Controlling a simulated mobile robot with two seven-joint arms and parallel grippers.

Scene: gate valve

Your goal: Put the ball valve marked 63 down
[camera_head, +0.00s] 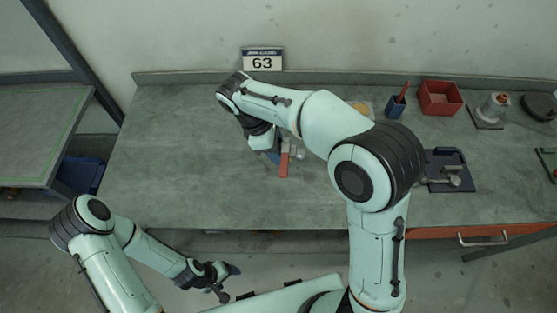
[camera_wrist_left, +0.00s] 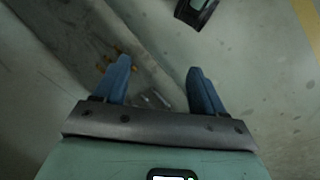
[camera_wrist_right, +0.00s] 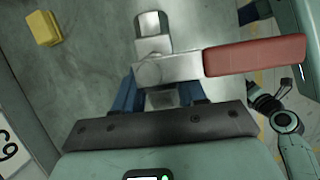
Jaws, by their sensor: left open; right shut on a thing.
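The ball valve has a grey metal body (camera_wrist_right: 165,68) and a red lever (camera_wrist_right: 255,57) pointing right in the right wrist view. In the head view its red lever (camera_head: 284,165) shows below my right gripper (camera_head: 276,155), over the middle of the bench. My right gripper is shut on the valve body, between its blue fingers. I cannot tell whether the valve touches the bench top. A sign reading 63 (camera_head: 262,60) stands at the bench's back edge; it also shows in the right wrist view (camera_wrist_right: 12,150). My left gripper (camera_head: 228,279) is open and empty, in front of the bench.
The bench (camera_head: 170,170) is clear left of the valve. On its right are a blue cup (camera_head: 394,106), a red bin (camera_head: 440,98), a grey fitting on a plate (camera_head: 492,110) and a dark fixture (camera_head: 448,172). A yellow block (camera_wrist_right: 43,28) shows in the right wrist view.

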